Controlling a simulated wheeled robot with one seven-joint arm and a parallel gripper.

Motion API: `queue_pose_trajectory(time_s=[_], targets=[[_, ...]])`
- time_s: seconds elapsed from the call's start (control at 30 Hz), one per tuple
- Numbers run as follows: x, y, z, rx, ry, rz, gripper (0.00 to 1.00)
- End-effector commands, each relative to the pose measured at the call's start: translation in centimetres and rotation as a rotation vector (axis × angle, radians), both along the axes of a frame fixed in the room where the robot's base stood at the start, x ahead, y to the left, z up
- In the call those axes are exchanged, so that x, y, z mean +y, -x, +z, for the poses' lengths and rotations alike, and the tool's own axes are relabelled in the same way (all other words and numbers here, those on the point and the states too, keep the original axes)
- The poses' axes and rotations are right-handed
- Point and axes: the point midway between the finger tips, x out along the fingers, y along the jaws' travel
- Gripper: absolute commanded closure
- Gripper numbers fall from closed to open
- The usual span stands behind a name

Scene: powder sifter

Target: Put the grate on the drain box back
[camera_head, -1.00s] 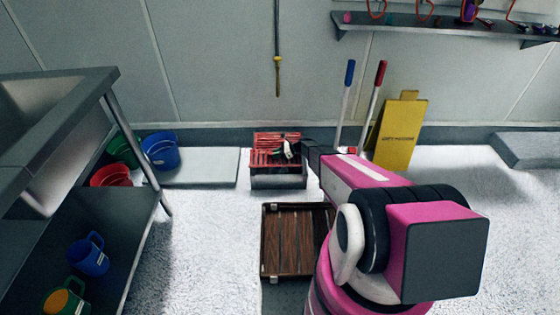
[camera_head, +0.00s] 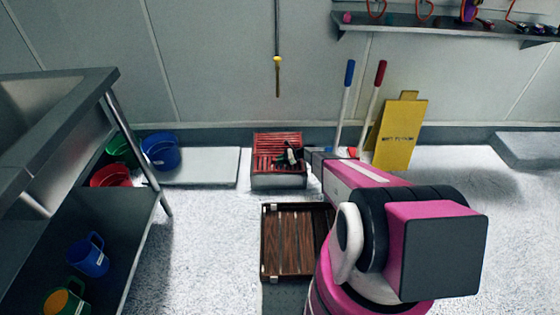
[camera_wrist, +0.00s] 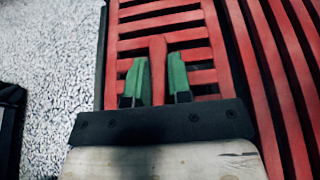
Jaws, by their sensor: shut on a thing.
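The red slatted grate (camera_head: 268,143) lies over the top of the grey drain box (camera_head: 278,182) by the back wall. My gripper (camera_head: 291,156) is at the grate's right part. In the wrist view my gripper's green fingertips (camera_wrist: 158,78) straddle the central bar of the held grate (camera_wrist: 158,50) and are shut on it. The underside is hidden.
A brown slatted crate (camera_head: 290,240) stands on the floor in front of the box. A yellow sign (camera_head: 400,135) and blue- and red-handled tools stand to the right. A pale slab (camera_head: 200,167) and buckets (camera_head: 160,150) lie left. A metal sink table (camera_head: 60,130) stands at left.

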Motion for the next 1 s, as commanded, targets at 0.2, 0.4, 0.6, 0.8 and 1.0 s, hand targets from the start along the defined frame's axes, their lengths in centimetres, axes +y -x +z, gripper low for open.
queue_pose_trajectory(time_s=[0.2,0.4,0.6,0.8,1.0], targets=[[0.0,0.0,-0.4,0.000,0.000,0.000,0.68],[0.0,0.0,-0.4,0.000,0.000,0.000,0.55],[0.0,0.0,0.0,0.000,0.000,0.000,0.55],[-2.2,0.0,1.2,0.000,0.000,-0.003,0.55],[-6.0,0.0,2.8,-0.001,0.000,-0.002,0.55]])
